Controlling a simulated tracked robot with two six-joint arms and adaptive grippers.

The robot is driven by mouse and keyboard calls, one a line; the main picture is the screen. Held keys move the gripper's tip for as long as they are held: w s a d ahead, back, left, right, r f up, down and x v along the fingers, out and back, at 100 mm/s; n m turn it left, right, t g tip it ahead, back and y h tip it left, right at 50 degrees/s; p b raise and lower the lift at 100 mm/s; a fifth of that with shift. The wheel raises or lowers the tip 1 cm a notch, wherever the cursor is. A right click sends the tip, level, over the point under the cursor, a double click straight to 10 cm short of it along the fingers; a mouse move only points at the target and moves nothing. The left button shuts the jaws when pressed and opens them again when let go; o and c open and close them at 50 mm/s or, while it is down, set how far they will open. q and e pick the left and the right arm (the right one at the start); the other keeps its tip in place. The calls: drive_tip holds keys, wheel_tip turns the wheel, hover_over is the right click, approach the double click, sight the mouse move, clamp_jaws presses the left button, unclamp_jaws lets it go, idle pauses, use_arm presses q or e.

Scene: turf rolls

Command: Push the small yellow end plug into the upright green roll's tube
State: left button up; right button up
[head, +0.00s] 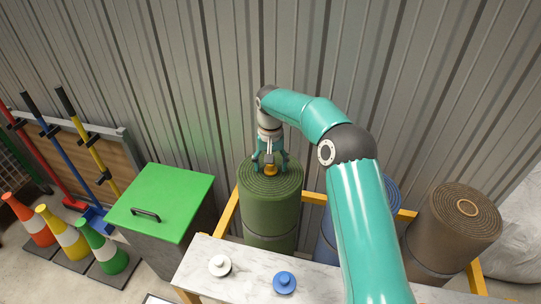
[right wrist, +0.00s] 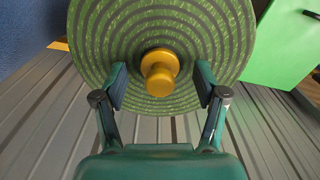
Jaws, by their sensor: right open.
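The green roll (head: 268,212) stands upright by the wall, its spiral top facing up. The small yellow end plug (head: 270,170) is at the middle of that top. In the right wrist view the plug (right wrist: 160,72) shows a round flange and a knob, centred on the roll's rings (right wrist: 105,45). The flange covers the tube's mouth, and I cannot tell how deep the plug sits. My right gripper (head: 270,161) is just above the roll, fingers apart on either side of the plug, with gaps showing. My left gripper is not in view.
A marble-topped table (head: 245,272) in front holds a white plug (head: 219,265) and a blue plug (head: 284,282). A blue roll (head: 328,232) is partly behind my right arm. A brown roll (head: 455,225) stands at right. A green-lidded bin (head: 165,195) stands at left.

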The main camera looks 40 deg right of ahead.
wheel_tip(320, 180, up, 12)
drive_tip(key=shift+f, duration=0.2)
idle(0.7)
